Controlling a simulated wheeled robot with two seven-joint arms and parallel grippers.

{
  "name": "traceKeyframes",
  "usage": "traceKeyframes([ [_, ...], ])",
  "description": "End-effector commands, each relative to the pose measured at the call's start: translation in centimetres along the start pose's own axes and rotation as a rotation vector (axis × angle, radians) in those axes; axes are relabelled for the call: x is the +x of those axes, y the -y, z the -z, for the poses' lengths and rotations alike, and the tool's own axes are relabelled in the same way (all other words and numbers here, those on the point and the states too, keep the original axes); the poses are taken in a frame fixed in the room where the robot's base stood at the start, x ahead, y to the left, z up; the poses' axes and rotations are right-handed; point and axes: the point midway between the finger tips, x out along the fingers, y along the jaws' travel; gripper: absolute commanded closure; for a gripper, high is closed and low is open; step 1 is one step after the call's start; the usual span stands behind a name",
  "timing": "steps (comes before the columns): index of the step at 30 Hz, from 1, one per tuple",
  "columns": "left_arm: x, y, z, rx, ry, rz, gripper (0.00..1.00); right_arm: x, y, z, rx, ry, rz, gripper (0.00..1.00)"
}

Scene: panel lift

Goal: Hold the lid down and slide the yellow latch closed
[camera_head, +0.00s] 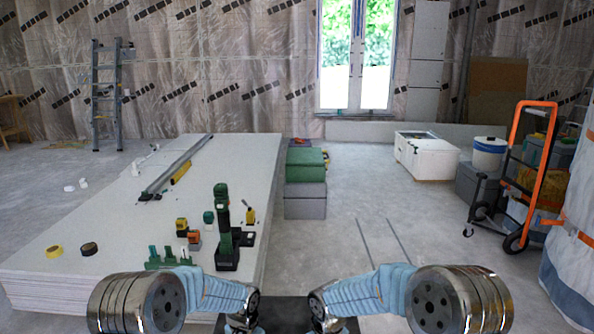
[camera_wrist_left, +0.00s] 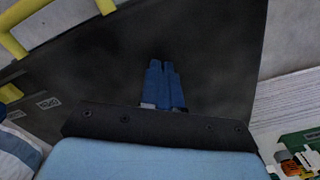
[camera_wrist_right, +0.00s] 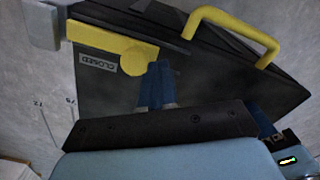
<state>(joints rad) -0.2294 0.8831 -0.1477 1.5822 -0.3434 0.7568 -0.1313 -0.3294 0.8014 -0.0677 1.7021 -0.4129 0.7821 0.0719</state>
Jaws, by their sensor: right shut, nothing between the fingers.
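The dark box with its lid (camera_head: 284,312) is at the bottom middle of the head view, between my arms. In the left wrist view, my left gripper (camera_wrist_left: 164,66) has its blue fingers together over the lid's dark surface (camera_wrist_left: 110,65); I cannot tell whether they touch it. In the right wrist view, the yellow latch (camera_wrist_right: 105,41) lies along the dark box, its far end close to a grey block (camera_wrist_right: 42,24). A "CLOSED" label (camera_wrist_right: 98,63) shows beside it. My right gripper (camera_wrist_right: 158,66) is shut and empty, its fingertips right beside the latch's rounded knob; contact is unclear.
A yellow handle (camera_wrist_right: 232,30) stands out from the box near my right gripper, and yellow bars (camera_wrist_left: 13,44) show at the left wrist view's edge. A stack of white panels (camera_head: 110,215) with tools on it stands at left.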

Motion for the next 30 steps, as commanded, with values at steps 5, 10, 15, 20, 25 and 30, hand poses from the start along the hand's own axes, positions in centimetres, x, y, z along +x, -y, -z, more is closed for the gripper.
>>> traceKeyframes([
  [5, 0.4, -0.1, -0.1, 0.001, 0.002, -0.002, 1.0, 0.1, -0.5, -0.3, 0.001, 0.001, -0.001, 1.0],
  [10, 0.4, -0.1, -0.1, 0.001, 0.003, -0.002, 1.0, 0.1, -1.0, -0.6, 0.001, 0.002, 0.0, 1.0],
  [15, 0.4, -0.1, -0.1, 0.001, 0.003, -0.002, 1.0, 0.1, -1.4, -0.9, 0.001, 0.002, 0.0, 1.0],
  [20, 0.4, -0.1, -0.1, 0.001, 0.003, -0.002, 1.0, 0.1, -1.9, -1.1, 0.001, 0.001, -0.001, 1.0],
  [25, 0.4, -0.1, -0.1, 0.001, 0.003, -0.002, 1.0, 0.1, -2.1, -1.2, 0.0, 0.001, -0.001, 1.0],
  [30, 0.4, -0.1, -0.1, 0.001, 0.004, -0.002, 1.0, 0.1, -2.1, -1.2, 0.0, 0.001, -0.001, 1.0],
])
